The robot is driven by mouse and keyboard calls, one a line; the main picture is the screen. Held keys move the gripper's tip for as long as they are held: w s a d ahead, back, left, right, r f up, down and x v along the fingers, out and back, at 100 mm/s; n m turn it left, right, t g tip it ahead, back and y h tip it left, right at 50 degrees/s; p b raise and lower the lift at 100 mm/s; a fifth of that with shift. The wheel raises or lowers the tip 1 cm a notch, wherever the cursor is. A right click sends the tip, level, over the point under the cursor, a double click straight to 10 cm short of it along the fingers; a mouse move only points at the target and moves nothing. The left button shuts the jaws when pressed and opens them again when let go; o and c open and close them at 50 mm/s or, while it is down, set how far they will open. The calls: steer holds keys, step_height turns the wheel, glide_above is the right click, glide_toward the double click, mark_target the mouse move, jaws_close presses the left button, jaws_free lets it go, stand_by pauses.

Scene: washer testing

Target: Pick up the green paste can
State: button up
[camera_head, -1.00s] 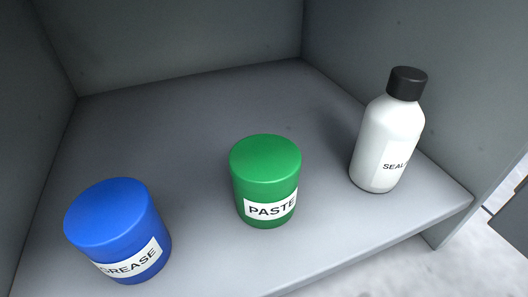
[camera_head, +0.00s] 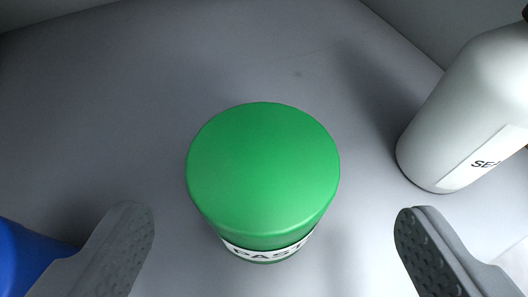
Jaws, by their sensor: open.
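The green paste can (camera_head: 263,172) stands upright on the grey shelf, in the middle of the view. Its green lid faces me and part of its white label shows at the lower front. My gripper (camera_head: 272,238) is open, with one grey finger at the lower left and the other at the lower right. The can lies between the lines of the two fingers, slightly ahead of their tips. Neither finger appears to touch it.
A blue grease can (camera_head: 28,262) is at the lower left edge, partly behind my left finger. A white sealant bottle (camera_head: 462,115) stands to the right, partly cut off. The shelf (camera_head: 190,60) is clear behind the green can, with cabinet walls at the back.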

mark_target(261, 188)
steer(key=shift+r+b+x, duration=0.2)
steer(key=shift+b+x, duration=1.25)
steer(key=shift+x, duration=1.25)
steer(key=shift+w+a, duration=0.15)
steer(key=shift+a, duration=0.1)
steer(key=shift+c, duration=0.3)
steer(key=shift+r, duration=0.1)
steer(key=c, duration=1.1)
